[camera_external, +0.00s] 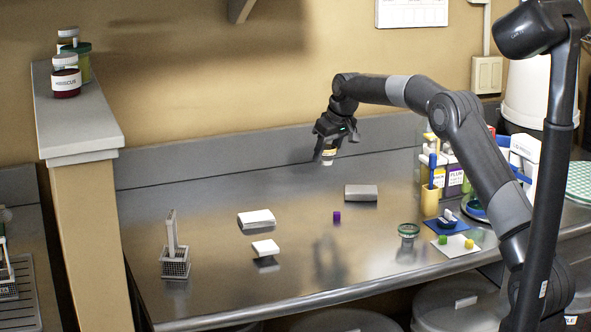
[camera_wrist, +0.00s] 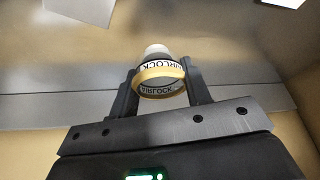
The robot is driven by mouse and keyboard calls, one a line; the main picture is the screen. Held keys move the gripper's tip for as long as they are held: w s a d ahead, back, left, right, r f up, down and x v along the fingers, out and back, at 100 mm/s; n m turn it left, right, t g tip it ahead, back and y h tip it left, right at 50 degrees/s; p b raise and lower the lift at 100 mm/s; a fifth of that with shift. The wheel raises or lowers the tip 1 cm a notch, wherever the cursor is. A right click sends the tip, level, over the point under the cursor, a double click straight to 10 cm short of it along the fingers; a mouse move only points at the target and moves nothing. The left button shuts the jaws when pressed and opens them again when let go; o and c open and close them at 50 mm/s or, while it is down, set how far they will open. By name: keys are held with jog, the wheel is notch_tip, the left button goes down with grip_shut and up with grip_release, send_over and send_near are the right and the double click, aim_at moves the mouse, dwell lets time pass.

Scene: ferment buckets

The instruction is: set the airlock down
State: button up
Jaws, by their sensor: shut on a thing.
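The airlock (camera_wrist: 157,72) has a pale cap and a yellow band with a label reading AIRLOCK, seen in the wrist view. My gripper (camera_wrist: 160,92) is shut on it, one finger on each side. In the external view my gripper (camera_external: 328,150) holds the airlock (camera_external: 328,156) well above the metal counter (camera_external: 290,215), near the back wall. The airlock hangs below the fingers and touches nothing else that I can see.
Bare metal surrounds the purple cube.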

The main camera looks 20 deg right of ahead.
jog(key=s+a, duration=0.3)
jog(key=a, duration=0.8)
jog(key=s+a, duration=0.2)
jog(key=a, duration=0.8)
jog(key=shift+n, duration=0.4)
jog(key=a+f, duration=0.2)
jog(key=a, duration=0.2)
jog(key=a+f, duration=0.2)
jog(key=a, duration=0.2)
jog(key=a+f, duration=0.2)
jog(key=a, duration=0.1)
jog(key=shift+s+a+f, duration=0.15)
jog(key=shift+a+f, duration=0.05)
jog(key=shift+a, duration=0.2)
jog(key=shift+a+f, duration=0.25)
jog(key=shift+a, duration=0.05)
jog(key=shift+f, duration=1.9)
jog(key=shift+f, duration=0.15)
jog(key=o, duration=1)
jog(key=shift+c, duration=0.2)
jog(key=v, duration=1.2)
jog(key=shift+d, duration=0.2)
